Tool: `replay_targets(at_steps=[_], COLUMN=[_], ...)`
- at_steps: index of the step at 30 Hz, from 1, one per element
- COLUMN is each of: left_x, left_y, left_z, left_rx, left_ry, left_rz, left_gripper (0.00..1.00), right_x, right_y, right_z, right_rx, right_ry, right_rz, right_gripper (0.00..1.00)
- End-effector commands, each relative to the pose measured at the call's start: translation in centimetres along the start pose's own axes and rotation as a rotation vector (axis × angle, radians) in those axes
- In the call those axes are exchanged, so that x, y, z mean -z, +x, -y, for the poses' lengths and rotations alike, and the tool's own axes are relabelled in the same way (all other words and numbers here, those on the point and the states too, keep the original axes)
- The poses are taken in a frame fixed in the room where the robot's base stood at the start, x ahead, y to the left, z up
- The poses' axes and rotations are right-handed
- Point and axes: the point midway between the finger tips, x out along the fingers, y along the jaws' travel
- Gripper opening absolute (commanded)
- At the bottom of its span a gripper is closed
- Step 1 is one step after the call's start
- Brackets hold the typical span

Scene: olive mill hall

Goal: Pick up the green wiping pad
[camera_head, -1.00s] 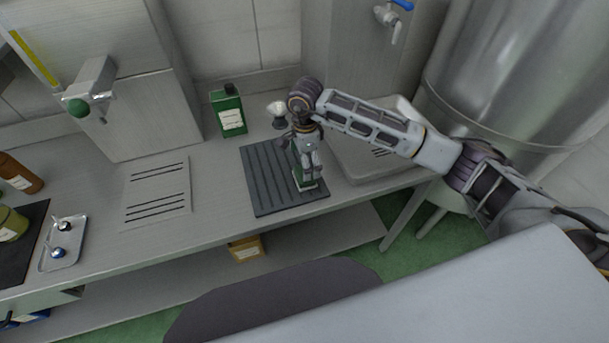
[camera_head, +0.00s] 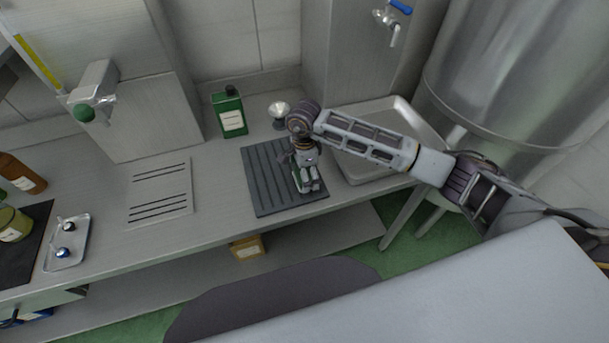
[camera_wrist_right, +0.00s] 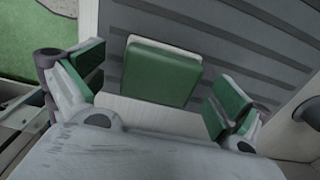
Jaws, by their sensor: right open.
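The green wiping pad (camera_wrist_right: 162,72) lies on the dark ribbed mat (camera_head: 262,178), and a pale edge or underside shows around it in the right wrist view. In the head view only a small green-and-white part of it shows beside my right gripper (camera_head: 308,185), which hides the rest. My right gripper is open above the mat. In the right wrist view its green-lined fingers (camera_wrist_right: 150,95) stand apart on either side of the pad, touching neither side as far as I can see. My left gripper is not in view.
A green bottle (camera_head: 231,112) and a small metal cup (camera_head: 279,112) stand behind the mat. A shallow white tray (camera_head: 360,165) lies to its right. A small tray with knobs (camera_head: 66,243) and jars sit far left. The slotted counter plate (camera_head: 158,192) is clear.

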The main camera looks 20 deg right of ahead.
Motion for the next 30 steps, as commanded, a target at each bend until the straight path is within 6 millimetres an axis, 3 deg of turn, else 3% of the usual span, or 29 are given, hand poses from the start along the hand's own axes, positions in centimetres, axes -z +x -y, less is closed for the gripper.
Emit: replay_targets(at_steps=[6, 19, 30], left_x=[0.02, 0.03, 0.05], left_y=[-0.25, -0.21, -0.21], left_z=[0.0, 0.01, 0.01], left_rx=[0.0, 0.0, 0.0], left_ry=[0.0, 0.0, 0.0], left_rz=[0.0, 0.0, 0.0], left_gripper=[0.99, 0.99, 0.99], right_x=[0.0, 0.0, 0.0], right_y=[1.0, 1.03, 1.06], right_z=[-0.02, -0.02, -0.02], right_rx=[0.0, 0.0, 0.0], right_ry=[-0.001, -0.001, -0.001], right_rz=[0.0, 0.0, 0.0], right_gripper=[1.0, 1.0, 0.52])
